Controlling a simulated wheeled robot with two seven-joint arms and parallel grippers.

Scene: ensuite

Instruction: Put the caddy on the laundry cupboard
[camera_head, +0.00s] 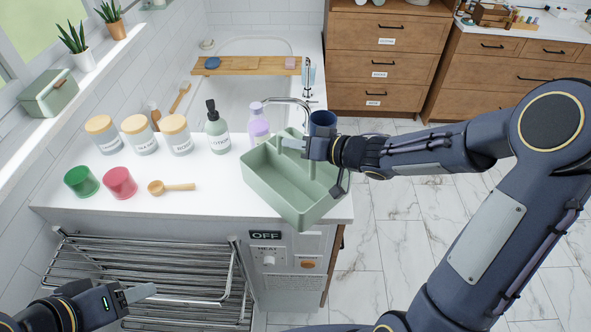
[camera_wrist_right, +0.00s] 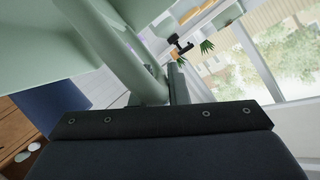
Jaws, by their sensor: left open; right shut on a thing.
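The pale green caddy (camera_head: 290,192) is an open box with a raised handle. It is over the front right corner of the white counter (camera_head: 215,195), and its near corner reaches the counter's front edge. I cannot tell whether its base touches the counter. My right gripper (camera_head: 300,147) is shut on the caddy's handle, which also shows close up in the right wrist view (camera_wrist_right: 122,55). My left gripper (camera_head: 145,291) is open and empty at the lower left, above the metal rack. No readable label shows which unit is the laundry cupboard.
A metal rack (camera_head: 150,270) is below. Wooden drawers (camera_head: 383,65) stand behind open marble floor.

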